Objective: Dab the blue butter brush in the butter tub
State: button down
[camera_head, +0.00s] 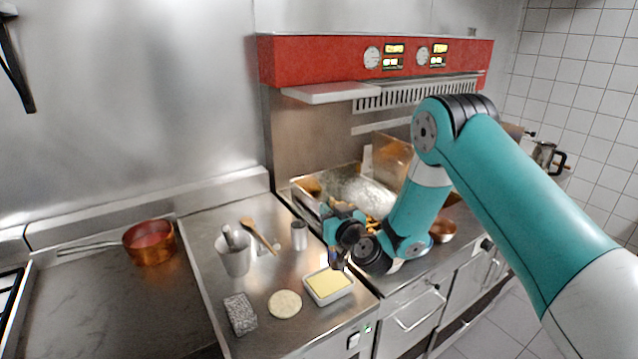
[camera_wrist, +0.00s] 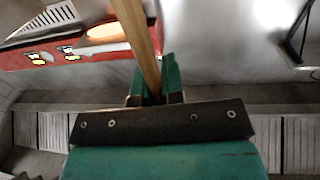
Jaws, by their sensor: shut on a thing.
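The butter tub (camera_head: 309,291) is a white rectangular dish with pale yellow butter, near the counter's front right. My gripper (camera_head: 340,250) is just above and behind the tub's back right edge, pointing down. In the wrist view my gripper's green fingers (camera_wrist: 158,80) are shut on a wooden handle (camera_wrist: 134,30), which I take to be the butter brush's. The handle slants upward out of that view. The brush head and any blue on it cannot be made out. A dark tip below the gripper is close to the tub; I cannot tell whether it touches the butter.
A round pale flatbread (camera_head: 284,304) and a grey speckled block (camera_head: 240,314) lie left of the tub. Behind stand a white cup (camera_head: 235,262) with a utensil, a small metal cylinder (camera_head: 299,236) and a wooden utensil (camera_head: 260,237). A copper pan (camera_head: 150,243) is far left.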

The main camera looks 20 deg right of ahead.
jog(key=f+b, duration=0.2)
jog(key=w+f+b, duration=0.1)
jog(key=f+b, duration=0.1)
jog(key=f, duration=0.1)
jog(key=shift+a+f, duration=0.15)
jog(key=shift+f, duration=0.05)
jog(key=shift+f+b, duration=0.7)
jog(key=shift+b, duration=0.4)
dwell(2.6)
notch_tip(320, 180, up, 7)
jog(key=p, duration=0.5)
jog(key=shift+r, duration=0.15)
dwell(0.6)
